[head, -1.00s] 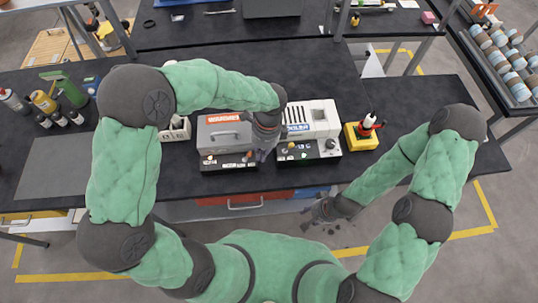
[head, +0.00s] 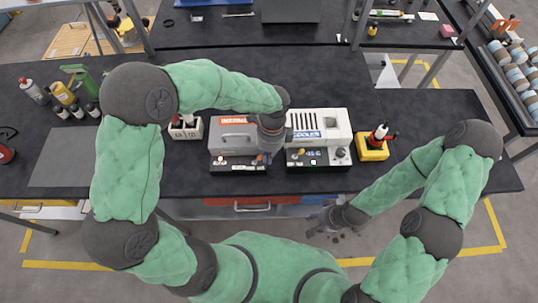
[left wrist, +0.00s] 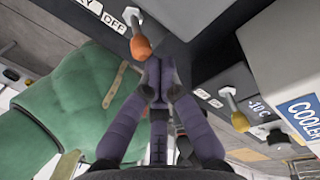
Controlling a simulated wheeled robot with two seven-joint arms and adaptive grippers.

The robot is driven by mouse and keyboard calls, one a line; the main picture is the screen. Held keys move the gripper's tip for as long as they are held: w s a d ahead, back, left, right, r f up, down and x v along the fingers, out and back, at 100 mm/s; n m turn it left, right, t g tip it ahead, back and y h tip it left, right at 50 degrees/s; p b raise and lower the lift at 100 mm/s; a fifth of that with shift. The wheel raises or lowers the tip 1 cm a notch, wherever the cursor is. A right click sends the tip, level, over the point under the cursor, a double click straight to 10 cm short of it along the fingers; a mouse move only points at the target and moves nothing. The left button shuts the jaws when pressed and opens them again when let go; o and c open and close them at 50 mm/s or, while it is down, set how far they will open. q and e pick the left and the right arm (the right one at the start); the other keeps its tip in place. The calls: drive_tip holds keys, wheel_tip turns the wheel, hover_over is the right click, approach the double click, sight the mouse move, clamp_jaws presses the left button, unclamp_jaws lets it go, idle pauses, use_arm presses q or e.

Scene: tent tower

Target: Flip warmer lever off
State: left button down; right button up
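The warmer (head: 233,143) is a grey box with a red label, on the dark bench. Its black front panel (head: 238,168) has small controls. In the left wrist view, an orange-tipped lever (left wrist: 139,42) sticks out of a panel beside a plate reading OFF (left wrist: 114,24). My left gripper (left wrist: 155,70) has its fingertips together, just below the orange tip; whether they touch it cannot be told. In the head view the left gripper (head: 268,148) is over the warmer's right end, partly hiding it. My right gripper (head: 322,230) hangs low in front of the bench, fingers apart and empty.
The white cooler (head: 320,122) stands close to the right of the warmer; its yellow-tipped lever (left wrist: 237,116) is near my left fingers. A yellow box with a red-topped item (head: 372,150) stands further right. Bottles (head: 66,96) and a grey mat (head: 62,155) are at left.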

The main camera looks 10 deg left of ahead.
use_arm(q)
drive_tip(key=shift+s+a+r+t+h+p, duration=0.1)
drive_tip(key=shift+a+r+t+h+p, duration=0.3)
drive_tip(key=shift+h, duration=0.5)
drive_tip(key=shift+a+r+h+p, duration=0.1)
drive_tip(key=shift+a+h+p, duration=0.15)
drive_tip(key=shift+h+p, duration=0.05)
drive_tip(key=shift+s+a+h, duration=0.15)
drive_tip(key=shift+a+h, duration=0.15)
drive_tip(key=shift+h, duration=0.2)
drive_tip(key=shift+a+r+t+h+b, duration=0.15)
drive_tip(key=shift+a+t+h+b, duration=0.15)
drive_tip(key=shift+h+b, duration=0.3)
drive_tip(key=h+b, duration=0.1)
drive_tip(key=a+b, duration=0.1)
drive_tip(key=b, duration=0.1)
drive_tip(key=shift+s+m+h, duration=0.2)
drive_tip(key=shift+m+h, duration=0.1)
drive_tip(key=shift+h, duration=0.1)
drive_tip(key=h+b, duration=0.1)
drive_tip(key=b, duration=0.2)
drive_tip(key=a+t+h+b, duration=0.1)
drive_tip(key=b, duration=0.3)
drive_tip(key=shift+s+a+h, duration=0.25)
drive_tip(key=shift+a+h, duration=0.05)
drive_tip(key=shift+h, duration=0.1)
drive_tip(key=shift+a+r+b, duration=0.1)
drive_tip(key=shift+a+b, duration=0.05)
drive_tip(key=shift+b, duration=0.4)
drive_tip(key=shift+r, duration=0.3)
